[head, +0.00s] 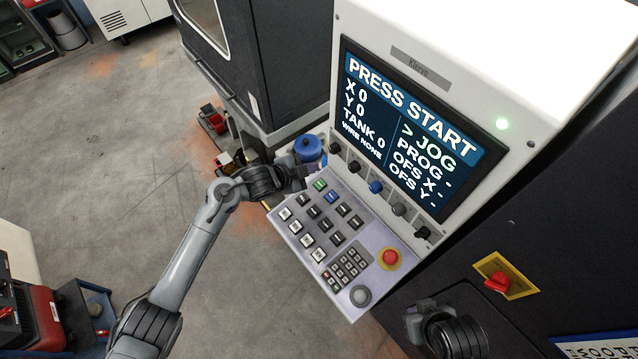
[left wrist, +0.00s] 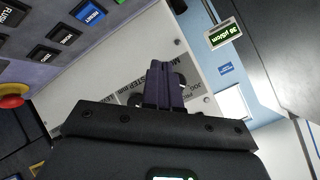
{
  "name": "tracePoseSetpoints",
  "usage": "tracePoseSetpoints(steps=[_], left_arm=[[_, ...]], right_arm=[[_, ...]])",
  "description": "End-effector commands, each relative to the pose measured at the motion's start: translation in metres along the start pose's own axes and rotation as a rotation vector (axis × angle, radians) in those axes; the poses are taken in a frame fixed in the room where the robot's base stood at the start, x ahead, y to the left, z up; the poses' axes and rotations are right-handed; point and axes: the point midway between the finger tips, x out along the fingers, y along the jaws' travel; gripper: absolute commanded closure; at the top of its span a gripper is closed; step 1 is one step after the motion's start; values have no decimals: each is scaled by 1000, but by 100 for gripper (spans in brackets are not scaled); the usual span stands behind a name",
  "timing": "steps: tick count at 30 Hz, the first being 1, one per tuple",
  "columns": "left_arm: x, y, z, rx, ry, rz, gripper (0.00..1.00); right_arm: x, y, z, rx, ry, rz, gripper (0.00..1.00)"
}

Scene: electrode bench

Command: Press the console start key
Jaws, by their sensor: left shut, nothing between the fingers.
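The console (head: 500,70) has a dark screen (head: 415,130) reading "PRESS START", with "> JOG" marked. The green key (head: 320,185), which I take for the start key, is at the upper end of the sloped key panel, beside a blue key (head: 331,197). My left gripper (head: 318,170) is just beyond the panel's upper left edge, close to the green key. In the left wrist view its fingers (left wrist: 161,84) are shut and empty before a pale labelled plate. The blue RESET key (left wrist: 89,12) shows there at top left. My right gripper (head: 420,318) is low right, its fingers unclear.
A red emergency button (head: 390,257) and a grey knob (head: 360,296) sit low on the panel. Small knobs (head: 376,187) line the screen's lower edge. A red switch on a yellow plate (head: 497,281) is at right. A blue container (head: 308,148) stands behind my left gripper.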

Motion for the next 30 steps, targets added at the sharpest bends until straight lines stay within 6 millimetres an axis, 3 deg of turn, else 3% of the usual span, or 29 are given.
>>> tracePoseSetpoints(steps=[11, 30], left_arm=[[9, 7, 8, -2, -1, 0, 100], [57, 42, 42, -2, -1, -1, 100]], right_arm=[[13, -2, 4, 6, 1, -5, 100], [77, -5, 24, 7, 0, -6, 100]])
